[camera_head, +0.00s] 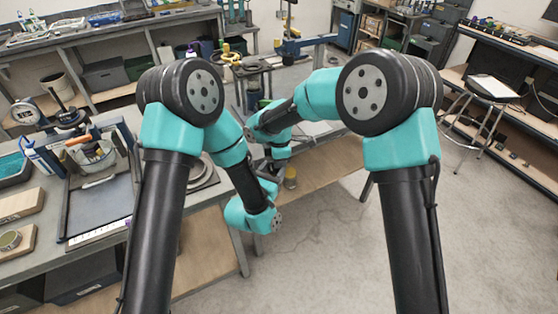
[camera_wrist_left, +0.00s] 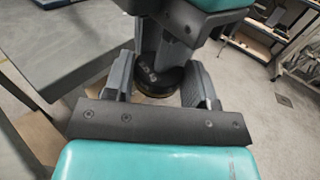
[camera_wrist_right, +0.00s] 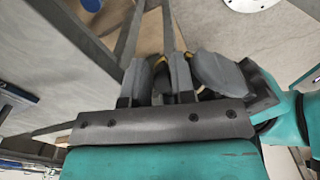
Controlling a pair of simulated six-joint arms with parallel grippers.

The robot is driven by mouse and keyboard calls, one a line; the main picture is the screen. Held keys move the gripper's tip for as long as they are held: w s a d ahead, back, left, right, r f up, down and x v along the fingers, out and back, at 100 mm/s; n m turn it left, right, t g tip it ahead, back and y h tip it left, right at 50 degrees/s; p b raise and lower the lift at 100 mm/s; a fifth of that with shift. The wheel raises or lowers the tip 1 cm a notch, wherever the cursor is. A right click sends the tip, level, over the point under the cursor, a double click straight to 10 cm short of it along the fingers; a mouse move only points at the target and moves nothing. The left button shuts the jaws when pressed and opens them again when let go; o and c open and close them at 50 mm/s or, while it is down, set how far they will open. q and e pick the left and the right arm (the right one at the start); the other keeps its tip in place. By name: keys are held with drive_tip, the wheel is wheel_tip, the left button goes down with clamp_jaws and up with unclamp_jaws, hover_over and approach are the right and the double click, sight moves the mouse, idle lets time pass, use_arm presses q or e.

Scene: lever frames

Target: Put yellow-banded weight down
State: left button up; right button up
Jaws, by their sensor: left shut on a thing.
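The weight is a dark round piece (camera_wrist_left: 158,80) with a dull yellow-brown band along its lower edge, between the fingers of my left gripper (camera_wrist_left: 160,85) in the left wrist view. The left gripper is shut on it. In the head view a small yellowish piece (camera_head: 290,178) shows beside the grippers. My right gripper (camera_wrist_right: 160,78) is close against the left one, its fingers a narrow gap apart. Bits of yellow and black show around its fingers. Whether it grips the weight is hidden. The left gripper's grey finger (camera_wrist_right: 220,68) shows beside it.
A grey workbench (camera_head: 205,205) with a dark tray (camera_head: 98,200) and wooden blocks (camera_head: 20,204) is at left. A lower wooden shelf (camera_head: 325,170) lies behind the grippers. Bare concrete floor (camera_head: 310,260) is in front. A stool (camera_head: 490,90) stands far right.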

clamp_jaws()
use_arm(q)
drive_tip(key=o, duration=1)
